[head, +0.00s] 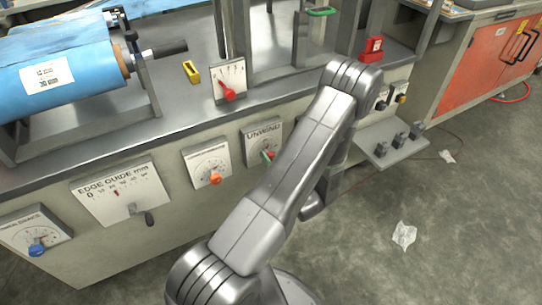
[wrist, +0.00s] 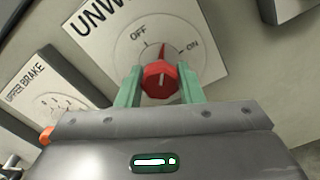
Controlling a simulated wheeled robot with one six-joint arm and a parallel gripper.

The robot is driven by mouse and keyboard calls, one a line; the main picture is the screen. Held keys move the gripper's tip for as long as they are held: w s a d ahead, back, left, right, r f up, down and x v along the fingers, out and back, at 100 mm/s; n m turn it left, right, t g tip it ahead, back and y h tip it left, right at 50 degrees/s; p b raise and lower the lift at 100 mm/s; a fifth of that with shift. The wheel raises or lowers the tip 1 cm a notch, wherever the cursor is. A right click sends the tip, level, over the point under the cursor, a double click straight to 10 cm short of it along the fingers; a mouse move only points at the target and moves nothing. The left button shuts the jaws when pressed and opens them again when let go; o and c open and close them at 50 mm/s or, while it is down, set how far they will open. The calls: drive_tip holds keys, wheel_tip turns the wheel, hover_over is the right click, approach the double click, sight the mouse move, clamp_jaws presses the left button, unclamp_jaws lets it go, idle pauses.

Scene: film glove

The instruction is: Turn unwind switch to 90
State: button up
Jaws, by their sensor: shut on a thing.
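The unwind switch is a red faceted knob (wrist: 160,78) on a white plate marked UNWIND (wrist: 118,28), with OFF at the upper left and ON at the upper right. A thin red pointer above the knob points roughly upward, between the two labels. My gripper (wrist: 161,82) has its green fingers on either side of the knob and is shut on it. In the head view, my arm hides part of the unwind plate (head: 256,134), and only a bit of red and green shows at its knob.
The upper brake dial (head: 208,160) with an orange knob is just left of the unwind plate. The edge guide plate (head: 120,193) and a blue-knobbed dial (head: 35,232) are further left. A red knob on a plate (head: 230,82) stands above. A dark box (wrist: 292,8) is at the wrist view's upper right.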

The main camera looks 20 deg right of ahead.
drive_tip(key=m+p, duration=0.2)
drive_tip(key=m, duration=0.3)
drive_tip(key=shift+m, duration=0.3)
drive_tip(key=shift+m+p, duration=0.75)
drive_tip(key=shift+m, duration=1.35)
drive_tip(key=shift+f, duration=0.1)
drive_tip(key=o, duration=1)
drive_tip(key=shift+c, duration=0.2)
drive_tip(key=shift+s+d, duration=0.1)
drive_tip(key=s+d+p, duration=0.1)
drive_tip(key=s, duration=1.2)
drive_tip(key=shift+s, duration=0.35)
drive_tip(key=shift+w, duration=0.15)
drive_tip(key=w, duration=0.9)
drive_tip(key=w+a+b, duration=0.1)
drive_tip(key=w, duration=0.3)
drive_tip(key=shift+w, duration=0.3)
